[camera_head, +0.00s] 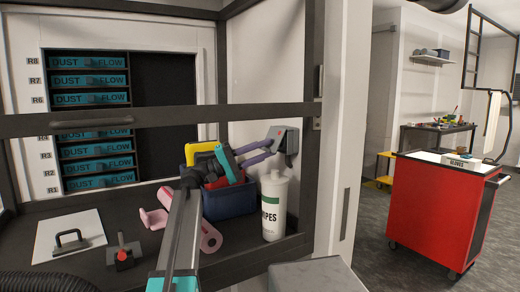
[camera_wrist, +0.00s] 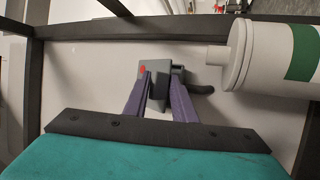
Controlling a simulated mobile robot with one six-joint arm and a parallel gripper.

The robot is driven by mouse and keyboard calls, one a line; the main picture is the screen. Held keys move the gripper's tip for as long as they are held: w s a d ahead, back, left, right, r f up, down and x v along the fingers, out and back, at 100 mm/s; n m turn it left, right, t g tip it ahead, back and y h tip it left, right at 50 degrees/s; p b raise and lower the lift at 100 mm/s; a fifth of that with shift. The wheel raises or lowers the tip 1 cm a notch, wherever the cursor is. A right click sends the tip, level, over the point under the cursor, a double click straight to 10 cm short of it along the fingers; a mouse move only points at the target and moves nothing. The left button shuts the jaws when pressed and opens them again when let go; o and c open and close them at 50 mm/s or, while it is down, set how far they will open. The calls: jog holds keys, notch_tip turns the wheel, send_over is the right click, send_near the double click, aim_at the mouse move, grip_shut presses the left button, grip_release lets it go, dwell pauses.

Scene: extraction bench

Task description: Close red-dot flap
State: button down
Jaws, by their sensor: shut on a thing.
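The red-dot flap unit (camera_head: 289,142) is a small grey box on the right inner wall of the bench enclosure. In the wrist view the grey flap unit (camera_wrist: 157,98) shows a red dot on its left part, and a dark curved piece sticks out to its right. My gripper (camera_head: 276,141) reaches right with purple fingers up to the unit. In the wrist view my gripper (camera_wrist: 160,78) has its fingertips at the unit, shut on a grey part of it. The fingers hide part of what they hold, and I cannot tell the flap's angle.
A white wipes bottle (camera_head: 274,205) stands close below the unit and shows large in the wrist view (camera_wrist: 275,57). A blue bin (camera_head: 230,201) with tools, a pink roll (camera_head: 210,237) and a white plate (camera_head: 69,233) share the bench. A dark frame bar (camera_head: 160,117) crosses the opening.

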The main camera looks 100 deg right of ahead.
jog(key=shift+s+d+f+b, duration=0.3)
jog(key=shift+s+f+b, duration=0.15)
jog(key=shift+s, duration=0.4)
jog(key=shift+s+d+f, duration=0.15)
jog(key=shift+s, duration=0.4)
jog(key=c, duration=1.5)
grip_release()
